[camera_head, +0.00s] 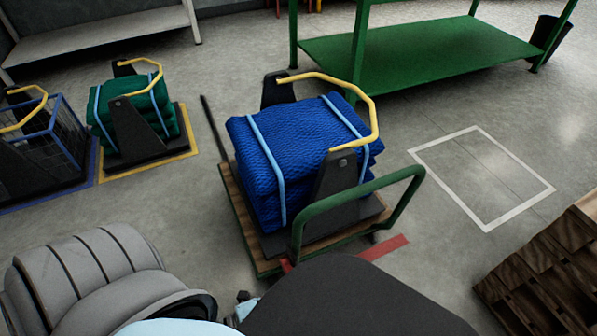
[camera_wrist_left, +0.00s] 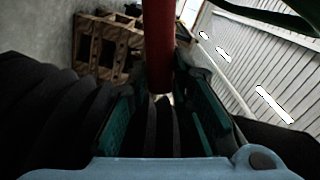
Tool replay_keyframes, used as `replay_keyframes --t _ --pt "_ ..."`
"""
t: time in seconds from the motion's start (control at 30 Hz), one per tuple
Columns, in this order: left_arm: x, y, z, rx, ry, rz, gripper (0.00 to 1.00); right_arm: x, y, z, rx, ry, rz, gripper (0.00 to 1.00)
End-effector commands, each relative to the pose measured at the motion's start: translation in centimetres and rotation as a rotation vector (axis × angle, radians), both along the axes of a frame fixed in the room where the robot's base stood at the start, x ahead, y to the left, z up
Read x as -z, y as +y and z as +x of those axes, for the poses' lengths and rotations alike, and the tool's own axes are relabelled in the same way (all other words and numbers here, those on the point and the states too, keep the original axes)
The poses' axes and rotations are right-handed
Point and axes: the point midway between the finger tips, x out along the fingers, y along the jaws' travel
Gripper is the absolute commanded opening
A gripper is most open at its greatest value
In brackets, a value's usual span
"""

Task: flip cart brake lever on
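The cart (camera_head: 231,207) has a wooden deck and a green push handle (camera_head: 408,196), and carries a blue net bundle (camera_head: 300,140). A red bar, which looks like the brake lever (camera_wrist_left: 159,45), comes down from the top of the left wrist view. My left gripper (camera_wrist_left: 160,92) has its teal-padded fingers apart, one on each side of the bar's lower end. I cannot tell whether they touch it. In the head view the fingers are hidden behind my dark arm part at the bottom. My right gripper is not in view.
A red strip (camera_head: 385,247) shows by the cart's near right corner. A green net stack (camera_head: 140,113) and a blue-framed crate (camera_head: 62,150) stand at left. A green table (camera_head: 420,55) is behind, wooden pallets (camera_head: 550,265) at right. The white floor outline (camera_head: 482,180) is empty.

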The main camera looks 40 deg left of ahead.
Motion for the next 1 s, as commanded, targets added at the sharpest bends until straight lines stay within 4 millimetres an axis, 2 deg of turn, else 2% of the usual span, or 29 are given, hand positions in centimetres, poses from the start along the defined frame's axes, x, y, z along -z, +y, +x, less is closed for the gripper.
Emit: replay_keyframes --t 0.03,0.1,0.47,0.57,0.8,0.9,1.0 --pt "0.4 0.1 -0.3 0.0 0.012 0.006 0.29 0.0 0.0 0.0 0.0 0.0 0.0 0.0" --pt "0.3 0.1 -0.3 0.0 0.012 0.004 0.4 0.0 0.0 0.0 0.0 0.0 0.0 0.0" --pt "0.2 0.2 -0.5 0.001 0.008 0.001 0.4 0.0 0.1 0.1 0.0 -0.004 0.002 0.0" --pt "0.2 1.0 -2.0 0.001 0.01 0.001 0.4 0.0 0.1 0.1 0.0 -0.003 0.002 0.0" --pt "0.3 4.2 -7.8 0.001 0.012 0.003 0.4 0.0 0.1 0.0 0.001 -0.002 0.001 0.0" --pt "0.2 5.2 -9.6 0.0 0.011 0.002 0.4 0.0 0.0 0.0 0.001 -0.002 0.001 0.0" --pt "0.2 5.8 -10.5 0.0 0.008 0.002 0.4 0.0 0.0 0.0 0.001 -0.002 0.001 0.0"
